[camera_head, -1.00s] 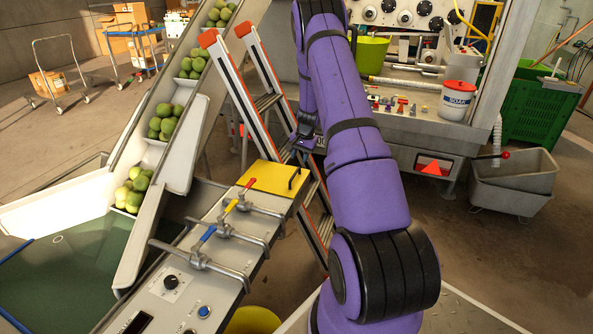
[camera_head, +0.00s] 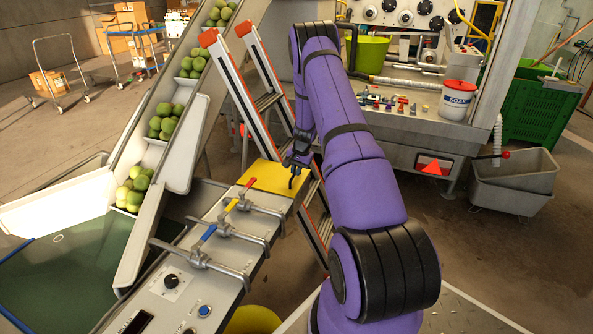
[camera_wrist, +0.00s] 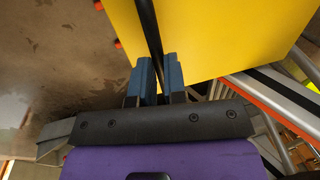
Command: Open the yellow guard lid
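The yellow guard lid (camera_head: 266,178) lies flat at the far end of the grey control panel (camera_head: 225,232). Its black handle (camera_head: 291,181) stands near the lid's right edge. My gripper (camera_head: 294,163) is at the handle, and the arm hides part of the lid's right corner. In the wrist view, the lid (camera_wrist: 225,35) fills the upper right. The black handle bar (camera_wrist: 147,28) runs down between the two blue fingers of my gripper (camera_wrist: 159,72). The finger gap is narrow; whether both fingers press on the bar cannot be told.
Clamps with red, yellow and blue levers (camera_head: 222,228) sit on the panel just in front of the lid. An orange-and-grey ladder (camera_head: 262,95) stands behind it. A fruit chute (camera_head: 178,145) is to the left. A machine bench (camera_head: 400,125) stands at the back right.

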